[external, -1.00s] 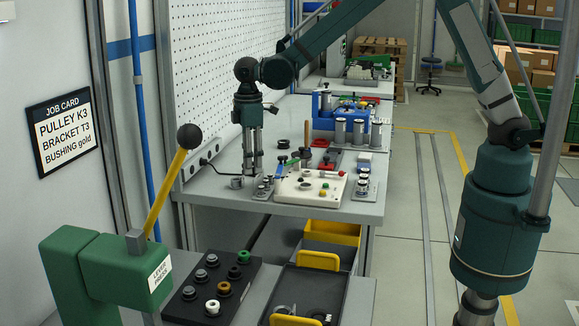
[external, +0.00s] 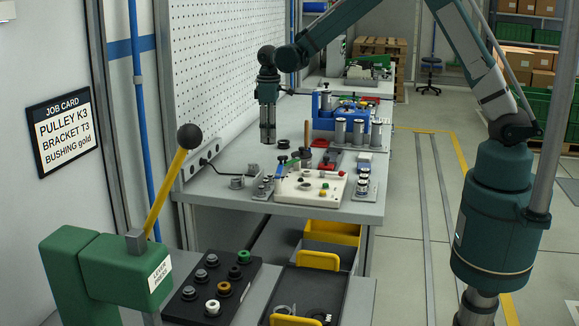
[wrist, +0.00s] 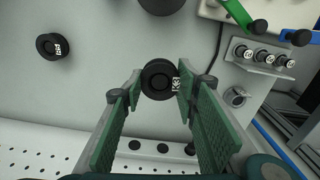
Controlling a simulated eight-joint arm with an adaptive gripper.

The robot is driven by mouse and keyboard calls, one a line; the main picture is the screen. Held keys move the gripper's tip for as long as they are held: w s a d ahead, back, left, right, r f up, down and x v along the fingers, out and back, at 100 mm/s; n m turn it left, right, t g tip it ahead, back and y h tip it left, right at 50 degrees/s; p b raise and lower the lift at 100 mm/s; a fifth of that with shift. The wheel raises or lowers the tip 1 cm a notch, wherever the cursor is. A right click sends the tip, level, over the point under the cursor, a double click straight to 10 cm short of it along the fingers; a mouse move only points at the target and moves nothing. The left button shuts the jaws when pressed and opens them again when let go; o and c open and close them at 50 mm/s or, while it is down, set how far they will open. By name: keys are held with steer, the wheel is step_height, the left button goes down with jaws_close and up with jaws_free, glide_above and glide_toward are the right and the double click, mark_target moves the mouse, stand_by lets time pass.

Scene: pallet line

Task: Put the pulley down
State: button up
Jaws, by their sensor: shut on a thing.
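The pulley (wrist: 158,80) is a dark round disc with a white label that seems to read K3. In the wrist view it sits between the fingertips of my gripper (wrist: 160,88), which is shut on it. In the external view my gripper (external: 268,141) points straight down over the bench, left of the white board; the pulley is hard to make out there. Another dark pulley (wrist: 52,46) with a white label lies on the bench, apart from my gripper, at the upper left of the wrist view.
A white board (external: 312,187) with coloured parts lies near the bench's front edge, a plate of cylinders (external: 364,188) beside it. A blue rack (external: 347,132) stands at the right. A grey ring-shaped part (external: 237,182) is near the left. The pegboard wall (external: 225,80) bounds the left side.

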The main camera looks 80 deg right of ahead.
steer(key=s+d+m, duration=0.1)
steer(key=d, duration=0.8)
steer(key=shift+s+d+m, duration=0.15)
steer(key=shift+s+m, duration=0.15)
steer(key=shift+f, duration=3.05)
steer(key=shift+f, duration=0.15)
steer(key=shift+f, duration=1.7)
steer(key=shift+f, duration=0.2)
steer(key=o, duration=0.9)
steer(key=shift+r, duration=0.2)
